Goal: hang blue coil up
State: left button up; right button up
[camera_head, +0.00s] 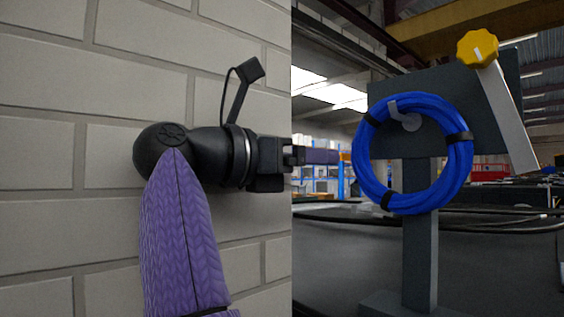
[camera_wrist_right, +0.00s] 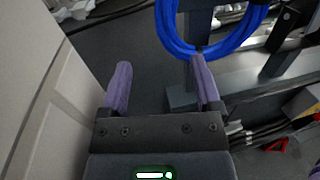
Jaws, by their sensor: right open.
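The blue coil (camera_head: 463,165), tied with black bands, hangs upright on the grey stand (camera_head: 420,245). A pale hook (camera_head: 397,112) on the stand's dark panel passes through the ring under its top. The coil's lower part also shows at the top of the right wrist view (camera_wrist_right: 177,40). My right gripper (camera_head: 325,157) is open, with purple fingers, just left of the coil. In the right wrist view the gripper (camera_wrist_right: 161,70) has nothing between its fingers. The right-hand finger overlaps the coil's lower edge there; I cannot tell whether they touch. My left gripper is out of view.
A pale brick wall (camera_head: 60,150) fills the left half of the head view, close behind my right arm. A yellow knob (camera_head: 477,49) on a white lever (camera_head: 508,115) sits at the panel's upper right. Black cables (camera_head: 500,225) run behind the stand.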

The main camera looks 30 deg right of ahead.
aim_at(355, 158)
jog(key=d+p, duration=0.1)
jog(key=d, duration=0.8)
jog(key=shift+s+d+r, duration=0.1)
jog(key=shift+d+r, duration=0.05)
grip_shut()
